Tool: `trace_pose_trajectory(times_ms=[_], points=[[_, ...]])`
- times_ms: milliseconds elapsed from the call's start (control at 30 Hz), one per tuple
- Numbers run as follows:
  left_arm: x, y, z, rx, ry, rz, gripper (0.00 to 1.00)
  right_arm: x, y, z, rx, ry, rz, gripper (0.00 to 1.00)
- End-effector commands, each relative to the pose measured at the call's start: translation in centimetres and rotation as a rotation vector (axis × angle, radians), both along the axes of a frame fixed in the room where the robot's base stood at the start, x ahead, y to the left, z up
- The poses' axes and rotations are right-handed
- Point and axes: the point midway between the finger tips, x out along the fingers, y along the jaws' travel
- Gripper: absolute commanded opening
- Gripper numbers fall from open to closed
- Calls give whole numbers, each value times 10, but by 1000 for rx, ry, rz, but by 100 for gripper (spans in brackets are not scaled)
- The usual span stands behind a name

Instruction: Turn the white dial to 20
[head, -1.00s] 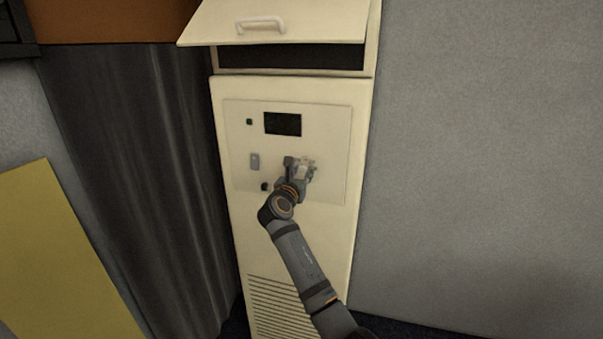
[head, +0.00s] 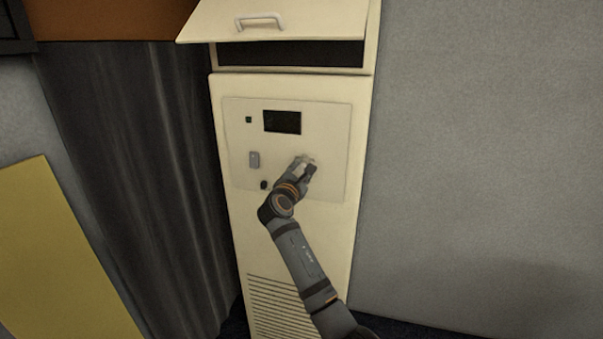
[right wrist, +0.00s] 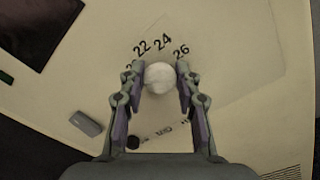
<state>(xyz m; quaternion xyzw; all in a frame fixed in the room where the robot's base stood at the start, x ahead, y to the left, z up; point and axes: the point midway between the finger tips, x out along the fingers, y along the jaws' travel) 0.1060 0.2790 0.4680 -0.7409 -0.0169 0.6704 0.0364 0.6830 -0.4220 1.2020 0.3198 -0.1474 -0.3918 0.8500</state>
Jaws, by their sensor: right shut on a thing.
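The white dial (right wrist: 159,78) is round and sits on the cream cabinet's front panel, seen in the right wrist view. Printed numbers 22, 24 and 26 show around its upper side; a further number at the left is partly hidden by a finger. My right gripper (right wrist: 160,82) is shut on the dial, one finger on each side. In the head view my right gripper (head: 304,168) is at the panel's lower right and covers most of the dial. I cannot read where the dial points. My left gripper is not in view.
The panel (head: 327,130) also has a dark screen (head: 282,122), a small green button (head: 249,120), a grey switch (head: 254,159) and a black knob (head: 264,185). Above, a flap with a handle (head: 259,20) stands open. A yellow board (head: 60,255) is at left.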

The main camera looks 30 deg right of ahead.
Motion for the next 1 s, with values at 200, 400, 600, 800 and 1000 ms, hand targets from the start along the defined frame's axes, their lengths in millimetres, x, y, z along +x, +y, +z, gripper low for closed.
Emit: trace_pose_trajectory(times_ms=[200,400,600,800,1000], points=[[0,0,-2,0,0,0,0,0,0,-1,35,-40,-1,1],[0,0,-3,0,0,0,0,0,0,-1,44,-51,-1,1],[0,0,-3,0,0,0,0,0,0,-1,43,-50,-1,1],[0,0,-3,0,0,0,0,0,0,-1,43,-50,-1,49],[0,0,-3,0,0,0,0,0,0,0,43,-50,-1,54]])
